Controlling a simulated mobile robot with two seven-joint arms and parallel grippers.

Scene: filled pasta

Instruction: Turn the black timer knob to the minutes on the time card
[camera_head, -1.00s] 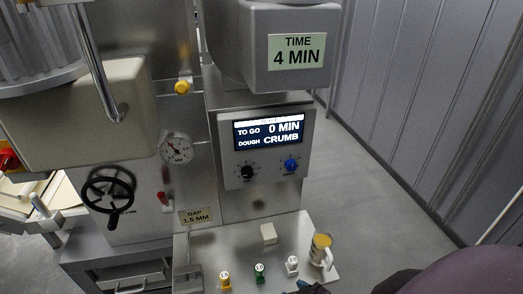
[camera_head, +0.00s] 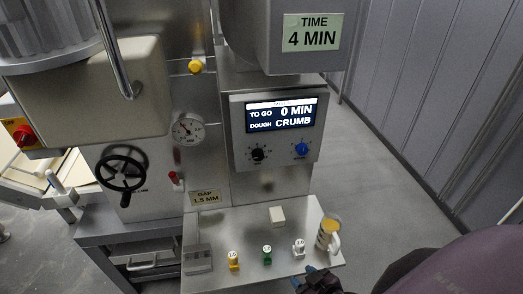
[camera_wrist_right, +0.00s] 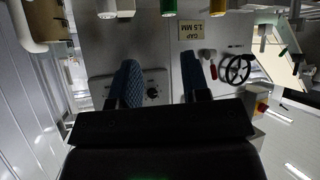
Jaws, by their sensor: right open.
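The black timer knob (camera_head: 257,154) sits on the control panel (camera_head: 236,127), left of a blue knob (camera_head: 302,149). The display (camera_head: 281,115) above them reads "TO GO 0 MIN" and "DOUGH CRUMB". The time card (camera_head: 311,32) reads "TIME 4 MIN". My right gripper (camera_head: 316,279) is at the bottom edge of the head view, well below and apart from the knob. In the right wrist view its two blue-padded fingers (camera_wrist_right: 160,78) are spread and empty, with a dark knob (camera_wrist_right: 152,94) showing beyond them. My left gripper is not in view.
A steel shelf (camera_head: 225,225) below the panel holds yellow (camera_head: 234,261), green (camera_head: 267,254) and white (camera_head: 299,248) numbered pieces, a pale block (camera_head: 277,217) and a jug (camera_head: 329,234). A black handwheel (camera_head: 122,169) and red lever (camera_head: 175,180) are at left. Floor at right is clear.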

